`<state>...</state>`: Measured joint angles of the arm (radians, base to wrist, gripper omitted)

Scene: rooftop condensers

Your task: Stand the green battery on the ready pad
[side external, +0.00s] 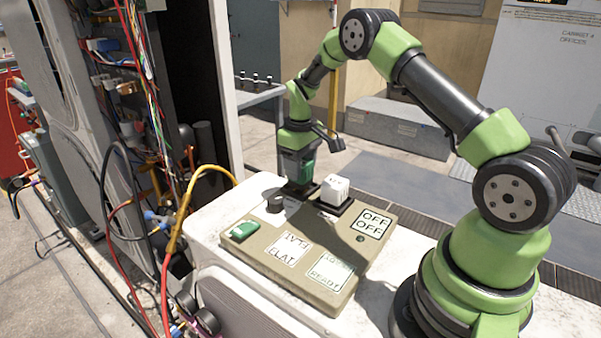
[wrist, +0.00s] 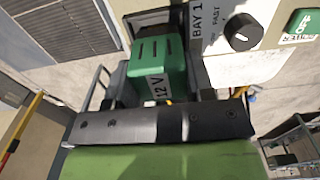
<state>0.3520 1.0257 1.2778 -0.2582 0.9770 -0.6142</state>
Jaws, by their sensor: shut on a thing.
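The green battery (wrist: 160,62), with a "12 V" label, is between the jaws of my gripper (wrist: 165,95) in the wrist view. In the side view, the battery (side external: 307,168) shows partly at my gripper (side external: 299,170), which is shut on it. It is upright, at the dark bay at the back left of the tan panel; whether it still sits in the bay or is just above it I cannot tell. The ready pad (side external: 328,271) is a white square marked "READY" near the panel's front edge, and it is bare.
A white block (side external: 335,190) stands in a dark bay just right of my gripper. A black knob (side external: 275,203) and a green switch (side external: 244,230) are at the left. Loose cables hang at the left.

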